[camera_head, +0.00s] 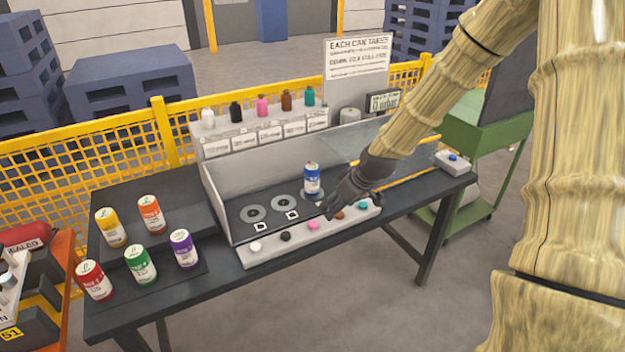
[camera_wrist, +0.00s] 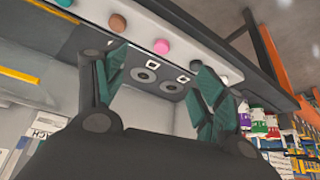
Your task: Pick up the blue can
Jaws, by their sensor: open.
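The blue can (camera_head: 312,182) is blue and white and stands upright on the right-hand spot of the dark strip inside the grey station, beside two empty round discs (camera_head: 284,203). My gripper (camera_head: 338,205) is just to the right of and in front of the can, low over the button ledge. In the head view I cannot tell whether it touches the can. In the wrist view my gripper (camera_wrist: 160,85) has its two fingers spread with no can between them. I do not make out the blue can in that view.
A pale ledge (camera_head: 290,245) with coloured buttons runs along the front. Yellow (camera_head: 111,228), orange (camera_head: 151,214), red (camera_head: 94,281), green (camera_head: 140,265) and purple (camera_head: 184,250) cans stand at the left. Small bottles (camera_head: 262,106) line the shelf behind. A clear panel (camera_head: 370,145) is at the right.

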